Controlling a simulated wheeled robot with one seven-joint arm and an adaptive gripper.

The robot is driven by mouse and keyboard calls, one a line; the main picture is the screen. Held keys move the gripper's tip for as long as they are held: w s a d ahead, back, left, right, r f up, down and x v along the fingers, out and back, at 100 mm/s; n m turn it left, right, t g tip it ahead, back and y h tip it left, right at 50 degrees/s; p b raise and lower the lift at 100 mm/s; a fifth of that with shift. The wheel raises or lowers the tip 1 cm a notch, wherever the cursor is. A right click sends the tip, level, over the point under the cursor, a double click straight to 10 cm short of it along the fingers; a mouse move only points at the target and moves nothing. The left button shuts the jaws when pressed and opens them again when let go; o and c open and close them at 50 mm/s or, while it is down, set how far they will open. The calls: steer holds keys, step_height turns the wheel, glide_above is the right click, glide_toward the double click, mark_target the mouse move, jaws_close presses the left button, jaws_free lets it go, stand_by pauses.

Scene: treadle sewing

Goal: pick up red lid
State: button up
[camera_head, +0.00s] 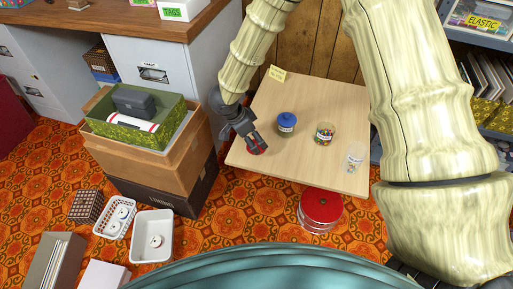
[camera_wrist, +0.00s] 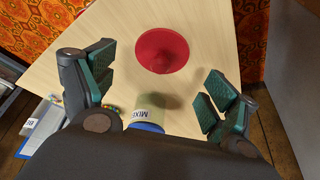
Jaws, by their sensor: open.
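The red lid (camera_head: 257,151) lies flat near the front left edge of the light wooden table (camera_head: 258,108), partly hidden by my gripper in the head view. In the wrist view the red lid (camera_wrist: 162,50) is a whole red disc, beyond the fingertips and roughly centred between them. My gripper (camera_wrist: 158,88) is open and empty, its green-padded fingers spread wide. In the head view my gripper (camera_head: 250,140) is pointed down over the lid. The height of the gap between fingertips and lid is hard to tell.
A blue-lidded jar (camera_head: 287,124) stands close to the right of my gripper; it also shows in the wrist view (camera_wrist: 149,108). Farther right are a jar of coloured bits (camera_head: 324,134) and a clear jar (camera_head: 354,157). Stacked boxes (camera_head: 150,165) stand left of the table.

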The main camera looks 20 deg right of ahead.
mark_target(256, 142)
steer(key=b+x, duration=0.1)
steer(key=x, duration=0.3)
steer(key=shift+r, duration=0.1)
steer(key=c, duration=0.8)
